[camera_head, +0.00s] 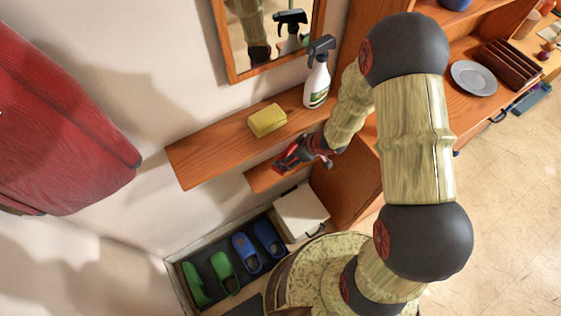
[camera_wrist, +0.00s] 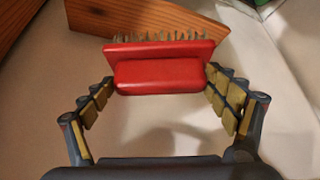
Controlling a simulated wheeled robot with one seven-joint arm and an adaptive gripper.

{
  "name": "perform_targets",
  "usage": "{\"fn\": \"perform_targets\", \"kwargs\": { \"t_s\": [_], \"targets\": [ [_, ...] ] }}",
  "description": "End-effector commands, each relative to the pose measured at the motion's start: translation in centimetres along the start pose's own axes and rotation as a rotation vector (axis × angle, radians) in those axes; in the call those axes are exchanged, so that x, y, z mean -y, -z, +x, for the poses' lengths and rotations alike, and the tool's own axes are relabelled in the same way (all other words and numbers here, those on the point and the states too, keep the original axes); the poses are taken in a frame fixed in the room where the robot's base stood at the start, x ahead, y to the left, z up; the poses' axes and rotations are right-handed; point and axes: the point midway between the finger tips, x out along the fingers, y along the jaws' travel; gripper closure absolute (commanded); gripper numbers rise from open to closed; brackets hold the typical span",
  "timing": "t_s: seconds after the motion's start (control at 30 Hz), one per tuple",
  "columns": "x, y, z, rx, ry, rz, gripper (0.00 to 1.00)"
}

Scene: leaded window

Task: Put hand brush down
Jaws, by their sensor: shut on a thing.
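The hand brush is red with pale bristles. In the wrist view the hand brush (camera_wrist: 158,72) lies between the two fingers of my gripper (camera_wrist: 160,90), which is shut on it. Its bristles point away from the palm. In the head view the brush (camera_head: 290,157) is a small red shape at the end of my arm. My gripper (camera_head: 312,148) is there by the front edge of the upper wooden shelf (camera_head: 200,165), above a lower wooden shelf (camera_head: 262,180). I cannot tell whether the brush touches either shelf.
A yellow sponge (camera_head: 268,120) and a white spray bottle (camera_head: 317,80) stand on the upper shelf, below a framed mirror (camera_head: 268,30). Green slippers (camera_head: 224,272), blue slippers (camera_head: 246,252) and a white box (camera_head: 300,212) are below. A red cloth (camera_head: 65,115) hangs at left.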

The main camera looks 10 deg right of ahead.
Motion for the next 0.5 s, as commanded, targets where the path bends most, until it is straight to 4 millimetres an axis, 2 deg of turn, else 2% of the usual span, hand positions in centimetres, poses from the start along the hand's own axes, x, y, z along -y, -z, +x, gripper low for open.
{"fn": "perform_targets", "kwargs": {
  "t_s": [0.03, 0.1, 0.5],
  "targets": [
    [0.3, -0.3, 1.7, 0.003, 0.004, -0.002, 0.40],
    [0.3, 0.0, 2.9, 0.001, 0.002, -0.001, 0.40],
    [0.5, 0.5, 6.2, 0.000, 0.002, -0.001, 0.40]
  ]
}}
